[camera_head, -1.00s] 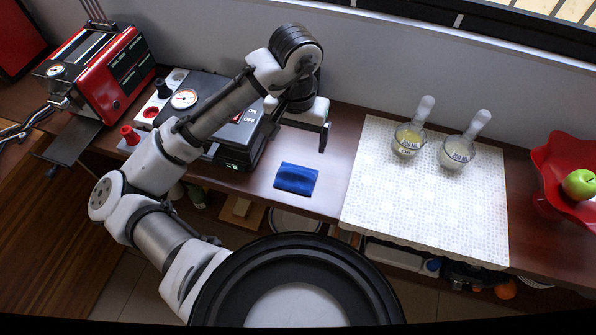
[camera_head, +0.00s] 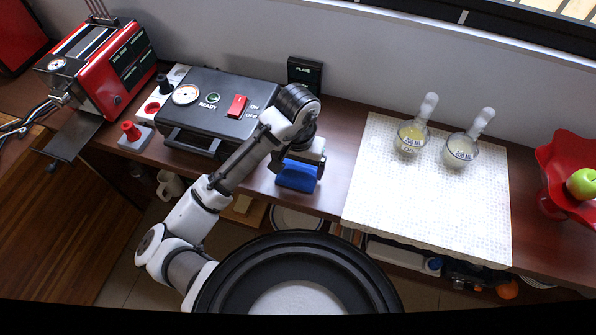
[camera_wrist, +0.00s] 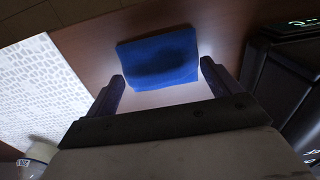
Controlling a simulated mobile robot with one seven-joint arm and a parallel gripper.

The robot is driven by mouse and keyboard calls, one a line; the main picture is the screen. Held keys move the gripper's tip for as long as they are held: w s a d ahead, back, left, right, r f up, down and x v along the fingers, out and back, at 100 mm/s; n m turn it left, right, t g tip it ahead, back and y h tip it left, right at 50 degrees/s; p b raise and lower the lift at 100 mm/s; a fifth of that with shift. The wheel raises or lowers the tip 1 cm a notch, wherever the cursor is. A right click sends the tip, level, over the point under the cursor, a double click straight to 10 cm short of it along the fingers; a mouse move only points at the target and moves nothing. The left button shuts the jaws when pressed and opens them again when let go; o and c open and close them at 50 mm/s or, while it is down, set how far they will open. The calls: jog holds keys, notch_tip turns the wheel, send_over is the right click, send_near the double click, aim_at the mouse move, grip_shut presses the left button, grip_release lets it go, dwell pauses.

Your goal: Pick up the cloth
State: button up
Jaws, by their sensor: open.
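The cloth (camera_head: 297,176) is a small blue folded piece lying on the brown counter, between the black appliance and the white patterned mat. My gripper (camera_head: 300,166) is over its far edge and hides part of it in the head view. In the wrist view the cloth (camera_wrist: 158,60) lies just beyond the fingertips, flat on the counter. My gripper there (camera_wrist: 162,72) has its two fingers wide apart, roughly either side of the cloth's near edge, with nothing held between them.
A black appliance (camera_head: 215,88) with a red switch stands left of the gripper. The white mat (camera_head: 430,220) to the right carries two measuring cups, one here (camera_head: 411,138). A red bowl (camera_head: 560,160) with a green apple is at far right. The counter's front edge is close to the cloth.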

jog(key=shift+f, duration=0.45)
jog(key=c, duration=1.1)
jog(key=shift+o, duration=0.2)
notch_tip(320, 180, up, 20)
jog(key=p, duration=0.1)
